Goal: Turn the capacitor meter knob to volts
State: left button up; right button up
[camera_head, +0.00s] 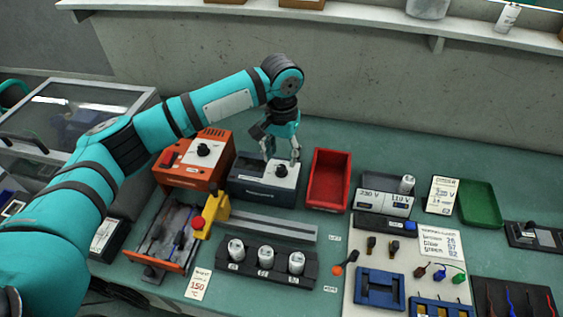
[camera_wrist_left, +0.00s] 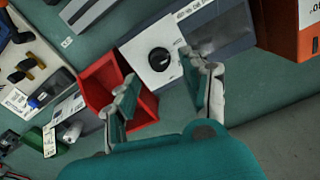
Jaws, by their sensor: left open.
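The capacitor meter (camera_head: 258,190) looks to be the dark grey box with a white top panel, at the back of the bench. Its round black knob (camera_head: 281,171) sits on that panel; the knob also shows large in the left wrist view (camera_wrist_left: 159,60), with a pale pointer mark. Small print lines the panel edge but is too small to read surely. My left gripper (camera_head: 282,155) is open above the back of the meter, its fingers pointing down. In the left wrist view the fingers (camera_wrist_left: 160,68) are on either side of the knob, apart from it. My right gripper is out of view.
An orange instrument (camera_head: 178,173) with its own knob stands left of the meter. A red bin (camera_head: 329,180) stands close on the right. A yellow piece with a red button (camera_head: 212,214) and a rail (camera_head: 265,226) lie in front. Bare bench lies behind.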

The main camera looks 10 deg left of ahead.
aim_at(281, 167)
pick_arm(q)
jog(key=shift+f, duration=2.1)
jog(key=shift+c, duration=0.4)
jog(key=shift+r, duration=0.1)
grip_shut()
